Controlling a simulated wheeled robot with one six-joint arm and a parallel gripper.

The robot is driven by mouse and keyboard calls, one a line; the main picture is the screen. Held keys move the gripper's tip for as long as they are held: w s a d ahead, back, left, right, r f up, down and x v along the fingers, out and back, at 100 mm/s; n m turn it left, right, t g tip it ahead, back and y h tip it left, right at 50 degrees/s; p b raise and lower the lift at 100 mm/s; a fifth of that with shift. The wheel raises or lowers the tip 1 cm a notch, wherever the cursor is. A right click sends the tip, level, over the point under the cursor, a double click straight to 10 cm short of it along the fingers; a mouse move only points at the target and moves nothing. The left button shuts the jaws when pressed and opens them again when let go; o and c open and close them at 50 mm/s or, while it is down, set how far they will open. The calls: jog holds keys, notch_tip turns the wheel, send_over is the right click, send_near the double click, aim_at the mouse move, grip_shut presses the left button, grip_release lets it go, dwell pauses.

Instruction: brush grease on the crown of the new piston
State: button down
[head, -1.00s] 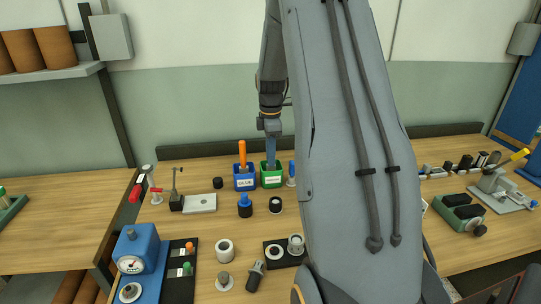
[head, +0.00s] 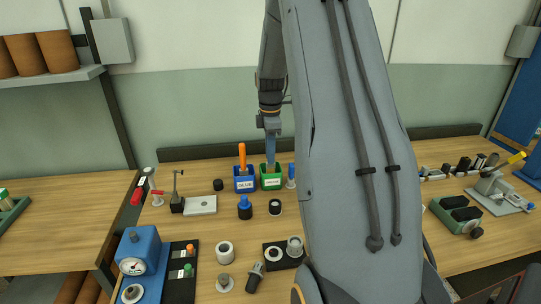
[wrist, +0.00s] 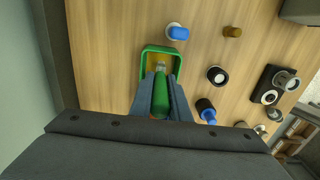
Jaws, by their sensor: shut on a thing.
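My gripper (head: 271,152) is above the green box (head: 271,181), whose label is too small to read surely. In the wrist view its fingers (wrist: 163,97) are shut on a green-handled brush (wrist: 160,97). The brush points down into the green box (wrist: 147,52), which has yellowish stuff inside. Its bristle end is hard to make out. A grey cylinder (head: 295,244) stands on a dark plate (head: 284,263) beside a pale ring. It may be the new piston, but I cannot tell surely.
A blue box (head: 244,184) marked GLUE, with an orange-handled brush (head: 242,157), stands just left of the green box. A blue-capped bottle (head: 245,207), a dark ring (head: 275,207) and a blue-topped post (head: 291,175) are near. A blue gauge device (head: 138,254) stands at front left.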

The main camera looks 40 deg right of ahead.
aim_at(270, 167)
jog(key=shift+r+p, duration=1.7)
jog(key=shift+r, duration=0.9)
jog(key=shift+f, duration=0.15)
